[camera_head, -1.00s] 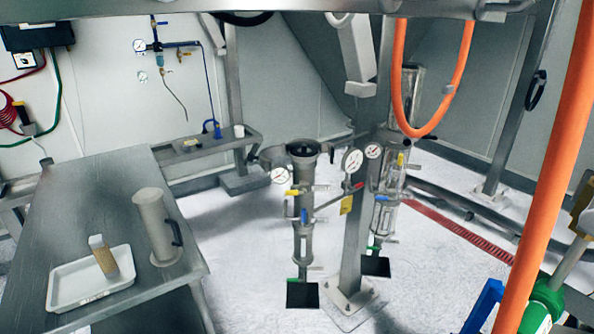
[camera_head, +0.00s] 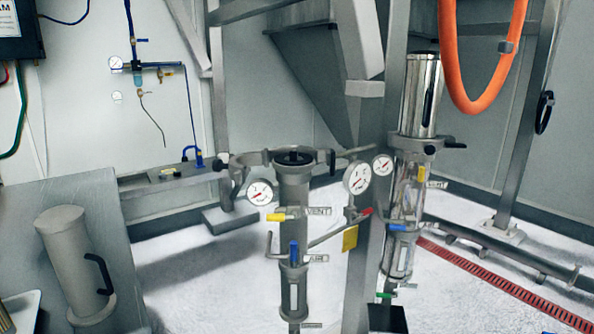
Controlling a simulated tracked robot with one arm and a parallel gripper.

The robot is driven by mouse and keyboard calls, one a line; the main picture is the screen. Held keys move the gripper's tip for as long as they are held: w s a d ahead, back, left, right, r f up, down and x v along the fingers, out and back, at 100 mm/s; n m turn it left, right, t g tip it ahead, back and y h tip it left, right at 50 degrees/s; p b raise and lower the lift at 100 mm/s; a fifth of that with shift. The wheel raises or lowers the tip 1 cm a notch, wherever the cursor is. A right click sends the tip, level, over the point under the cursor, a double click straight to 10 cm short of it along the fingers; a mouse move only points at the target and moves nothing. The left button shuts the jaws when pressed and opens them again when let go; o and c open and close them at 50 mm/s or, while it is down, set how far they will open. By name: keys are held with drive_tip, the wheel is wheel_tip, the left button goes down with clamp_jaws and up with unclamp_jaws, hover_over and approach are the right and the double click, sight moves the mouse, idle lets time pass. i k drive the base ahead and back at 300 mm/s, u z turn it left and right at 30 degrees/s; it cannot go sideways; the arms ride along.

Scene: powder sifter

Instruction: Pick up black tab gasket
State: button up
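I cannot make out the black tab gasket for certain. A dark ring-shaped piece (camera_head: 294,157) sits at the open top of the middle grey cylinder (camera_head: 293,205); I cannot tell whether it is the gasket. A black loop (camera_head: 544,112) hangs by the post at the right; it is too small to identify. My gripper is not in view.
A metal table with a grey handled canister (camera_head: 75,262) stands at the left. A taller steel-topped cylinder (camera_head: 421,95) stands behind right, with gauges (camera_head: 357,178) and valves between. An orange hose (camera_head: 447,60) hangs above. A small shelf (camera_head: 170,176) stands behind.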

sight(280, 158)
drive_tip(key=u, duration=0.05)
drive_tip(key=i, duration=1.6)
drive_tip(key=z, duration=0.05)
